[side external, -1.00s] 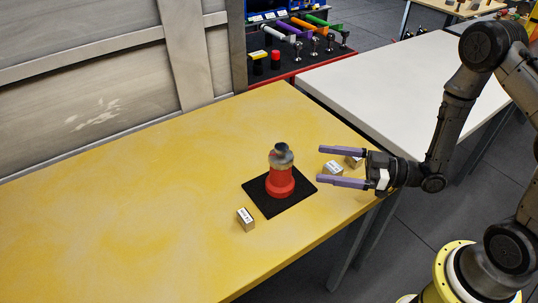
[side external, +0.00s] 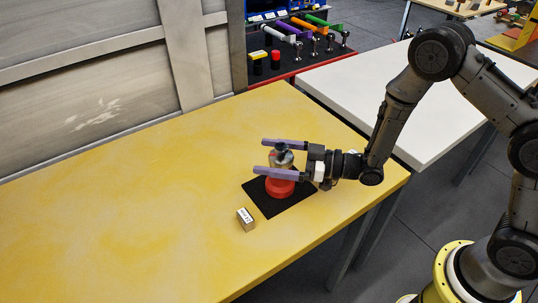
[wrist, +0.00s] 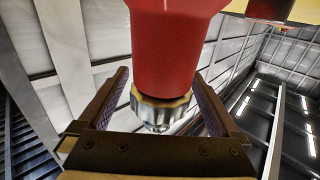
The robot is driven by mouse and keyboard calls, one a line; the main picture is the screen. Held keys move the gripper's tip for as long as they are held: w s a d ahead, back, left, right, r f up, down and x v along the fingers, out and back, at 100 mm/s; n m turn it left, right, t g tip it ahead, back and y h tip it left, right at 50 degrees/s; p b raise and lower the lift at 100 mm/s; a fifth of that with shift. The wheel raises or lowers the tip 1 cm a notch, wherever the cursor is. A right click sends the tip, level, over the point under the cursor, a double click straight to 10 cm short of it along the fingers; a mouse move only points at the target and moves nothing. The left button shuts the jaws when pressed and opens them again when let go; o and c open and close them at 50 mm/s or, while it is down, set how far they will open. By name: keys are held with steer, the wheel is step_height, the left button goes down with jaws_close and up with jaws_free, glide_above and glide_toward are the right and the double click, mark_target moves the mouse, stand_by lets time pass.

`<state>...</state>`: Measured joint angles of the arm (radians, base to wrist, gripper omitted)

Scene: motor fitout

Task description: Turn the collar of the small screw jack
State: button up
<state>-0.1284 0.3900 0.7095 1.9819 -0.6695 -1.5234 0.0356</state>
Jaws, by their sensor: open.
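The small screw jack has a red body (side external: 280,188) and a grey metal collar (side external: 283,158) with a dark top. It stands upright on a black mat (side external: 268,207). My gripper (side external: 259,155) is open, level with the upper part of the jack, with one purple finger on each side of it. In the side view the fingers hide part of the jack. The wrist view looks inverted, with the red body (wrist: 172,50) above and the ridged collar (wrist: 160,110) between the fingers. Gaps show between the collar and both fingers there.
A small labelled box (side external: 245,219) lies near the mat's front left corner. The yellow table (side external: 130,210) is clear to the left. A white table (side external: 400,95) and a red-edged tool stand (side external: 310,62) lie behind.

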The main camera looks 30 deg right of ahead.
steer(key=shift+w+a, duration=0.15)
steer(key=c, duration=1.4)
steer(key=shift+m+t+h, duration=0.3)
steer(key=shift+t+h, duration=0.1)
steer(key=shift+h, duration=0.1)
steer(key=m+t+h, duration=0.2)
steer(key=h, duration=0.1)
steer(key=m+t+h, duration=0.1)
steer(key=shift+w+d+m, duration=0.15)
steer(key=shift+d+m, duration=0.1)
steer(key=shift+m, duration=0.05)
steer(key=h, duration=0.1)
steer(key=m+h, duration=0.1)
steer(key=m+t+h, duration=0.1)
steer(key=h, duration=0.1)
steer(key=shift+w+d, duration=0.1)
steer(key=shift+d, duration=0.15)
steer(key=shift+w+d+m+h, duration=0.1)
steer(key=shift+d+m+h, duration=0.1)
steer(key=shift+m+h, duration=0.85)
steer(key=shift+s+d+m+h, duration=0.1)
steer(key=shift+d+m+h, duration=0.15)
steer(key=shift+m+h, duration=0.75)
steer(key=shift+w+d+m+h, duration=0.15)
steer(key=shift+m+h, duration=0.3)
steer(key=shift+h, duration=1.1)
steer(key=shift+d, duration=0.1)
